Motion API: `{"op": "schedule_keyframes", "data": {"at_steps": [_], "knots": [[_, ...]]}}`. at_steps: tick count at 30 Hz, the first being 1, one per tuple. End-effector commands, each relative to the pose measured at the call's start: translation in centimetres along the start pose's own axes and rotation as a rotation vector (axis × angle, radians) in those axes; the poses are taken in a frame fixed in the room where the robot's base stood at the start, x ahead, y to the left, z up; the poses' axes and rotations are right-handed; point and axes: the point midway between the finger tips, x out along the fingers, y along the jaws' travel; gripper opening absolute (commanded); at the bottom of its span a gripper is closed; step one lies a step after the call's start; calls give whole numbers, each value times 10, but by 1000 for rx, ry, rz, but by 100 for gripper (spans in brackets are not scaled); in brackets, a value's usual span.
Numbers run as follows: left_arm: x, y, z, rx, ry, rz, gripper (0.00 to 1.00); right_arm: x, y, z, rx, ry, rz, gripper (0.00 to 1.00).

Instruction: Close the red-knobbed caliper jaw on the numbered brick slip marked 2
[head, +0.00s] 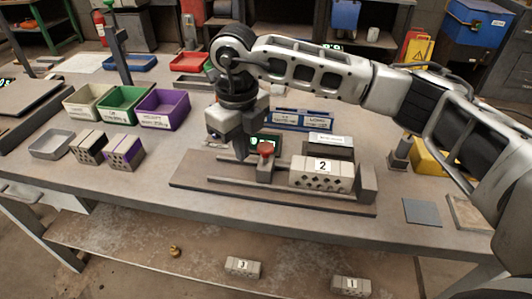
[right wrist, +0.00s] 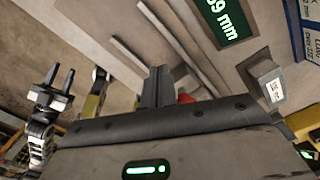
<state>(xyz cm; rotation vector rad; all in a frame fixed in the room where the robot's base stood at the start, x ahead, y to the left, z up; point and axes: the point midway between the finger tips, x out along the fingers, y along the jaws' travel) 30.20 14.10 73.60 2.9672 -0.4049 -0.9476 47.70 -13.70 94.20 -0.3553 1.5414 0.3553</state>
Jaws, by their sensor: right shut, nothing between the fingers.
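The brick slip marked 2 (head: 323,181) lies on the caliper base (head: 205,186), close to the fixed end block (head: 367,185) on its right. The red-knobbed jaw (head: 265,167) stands to its left, with a small gap visible between them. My right gripper (head: 243,152) is shut and empty, pointing down just left of the red knob (head: 266,149). In the right wrist view its closed fingers (right wrist: 156,88) are beside the partly hidden red knob (right wrist: 186,97); whether they touch the jaw I cannot tell. My left gripper (right wrist: 60,80) shows there with fingers apart.
A green readout (right wrist: 223,20) ends in "9 mm"; its first digit is partly cut. White, green and purple bins (head: 163,108), a grey tray (head: 50,145) and two bricks (head: 125,153) stand left. Bricks 3 (head: 242,267) and 1 (head: 351,286) lie on the lower shelf.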

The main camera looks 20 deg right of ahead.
Motion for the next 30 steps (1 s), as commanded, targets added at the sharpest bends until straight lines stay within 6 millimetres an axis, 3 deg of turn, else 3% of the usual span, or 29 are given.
{"op": "schedule_keyframes", "data": {"at_steps": [14, 30], "knots": [[1, 0, 1, 0, 0, 0, 36, 2, 0, 0, 0, 0, 0, 0], [11, -1, 15, 1, 6, 2, 36, 28, 0, 0, 0, 1, 0, 0]]}}
